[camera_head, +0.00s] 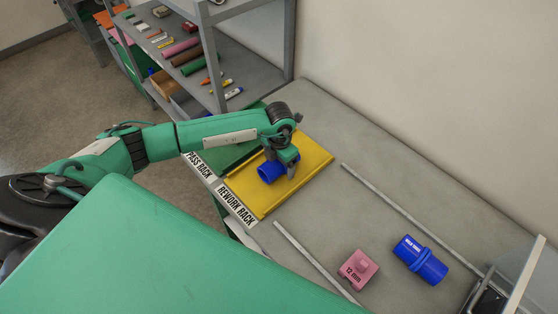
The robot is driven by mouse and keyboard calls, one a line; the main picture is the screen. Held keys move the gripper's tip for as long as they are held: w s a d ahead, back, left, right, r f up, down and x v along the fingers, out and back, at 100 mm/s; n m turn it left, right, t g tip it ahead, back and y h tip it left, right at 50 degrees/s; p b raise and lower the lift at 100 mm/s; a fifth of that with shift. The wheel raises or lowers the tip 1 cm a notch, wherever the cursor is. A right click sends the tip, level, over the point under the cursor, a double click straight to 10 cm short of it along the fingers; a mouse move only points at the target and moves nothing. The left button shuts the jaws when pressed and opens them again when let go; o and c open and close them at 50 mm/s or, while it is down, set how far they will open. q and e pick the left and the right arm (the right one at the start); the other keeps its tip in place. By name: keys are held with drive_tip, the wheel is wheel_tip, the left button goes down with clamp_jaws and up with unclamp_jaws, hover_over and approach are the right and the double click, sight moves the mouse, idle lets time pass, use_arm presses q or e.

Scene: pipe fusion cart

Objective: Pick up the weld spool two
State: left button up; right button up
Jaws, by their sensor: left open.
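A blue spool (268,173) lies on the yellow rework tray (262,203); no label can be read on it. My left gripper (292,172) is open, pointing down right at this spool's right end and hiding part of it. Whether the fingers touch it I cannot tell. A second blue spool (420,260), with a raised middle band and a small white label too small to read surely, lies on the grey bench at the lower right.
Two metal rails (405,214) cross the bench. A green tray lies behind the yellow one. A grey shelf rack (215,60) with colored rods stands at the back.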

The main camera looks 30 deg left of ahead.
use_arm(q)
drive_tip(key=c, duration=1.1)
drive_tip(key=shift+c, duration=0.2)
drive_tip(key=shift+w+r+b, duration=0.1)
drive_tip(key=shift+r+b, duration=0.25)
drive_tip(key=shift+r, duration=0.25)
wheel_tip(320, 180, up, 19)
drive_tip(key=b, duration=0.5)
drive_tip(key=shift+b, duration=0.3)
